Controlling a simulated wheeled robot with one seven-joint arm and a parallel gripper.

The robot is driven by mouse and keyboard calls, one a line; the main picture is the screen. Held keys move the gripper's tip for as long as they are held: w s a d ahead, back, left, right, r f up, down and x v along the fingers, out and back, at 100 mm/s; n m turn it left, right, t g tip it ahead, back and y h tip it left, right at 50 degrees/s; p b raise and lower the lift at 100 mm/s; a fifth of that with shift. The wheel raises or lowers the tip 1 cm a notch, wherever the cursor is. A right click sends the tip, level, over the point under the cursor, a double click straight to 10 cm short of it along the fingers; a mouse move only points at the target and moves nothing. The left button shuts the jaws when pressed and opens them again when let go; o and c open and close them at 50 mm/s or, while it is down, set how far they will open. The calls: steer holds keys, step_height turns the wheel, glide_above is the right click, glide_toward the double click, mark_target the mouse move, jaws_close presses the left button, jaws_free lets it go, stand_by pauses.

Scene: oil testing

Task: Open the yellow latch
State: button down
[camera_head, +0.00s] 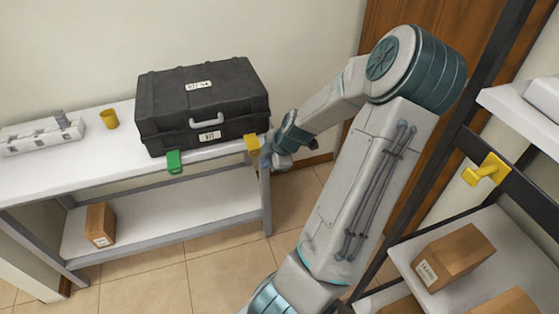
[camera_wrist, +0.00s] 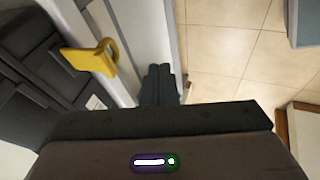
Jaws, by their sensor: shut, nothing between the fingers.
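The yellow latch (camera_head: 252,143) is at the right end of the front of a closed black case (camera_head: 202,105), which stands on a white table. In the wrist view the yellow latch (camera_wrist: 92,60) sticks out from the case's front, up and left of my gripper. My gripper (camera_wrist: 160,72) is shut and empty beside the latch, with a gap between them in that view. In the head view my gripper (camera_head: 268,158) is just right of the latch, and its fingertips are small and hard to make out. A green latch (camera_head: 174,162) is at the left of the case's front.
A yellow cup (camera_head: 109,119) and a grey-white device (camera_head: 42,136) stand on the table (camera_head: 50,175) left of the case. A cardboard box (camera_head: 101,225) is on its lower shelf. At right a rack holds a yellow hook-like part (camera_head: 487,170) and boxes (camera_head: 453,256).

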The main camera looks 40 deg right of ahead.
steer(key=s+r+p, duration=0.1)
steer(key=s+r, duration=0.2)
steer(key=s, duration=0.2)
steer(key=shift+s+r, duration=0.2)
steer(key=shift+r, duration=0.2)
steer(key=a+r+m+g+h+p, duration=0.15)
steer(key=a+r+m+g, duration=0.25)
steer(key=a, duration=0.7)
steer(key=s+a+r+m, duration=0.4)
steer(key=a+r, duration=0.2)
steer(key=a, duration=0.1)
steer(key=s+a+r+m+t+p, duration=0.1)
steer(key=s+a+r+m, duration=0.3)
steer(key=a+r, duration=0.3)
steer(key=shift+s+a+m+p, duration=0.2)
steer(key=shift+a+m+p, duration=0.1)
steer(key=shift+a+m, duration=0.25)
steer(key=shift+r, duration=0.1)
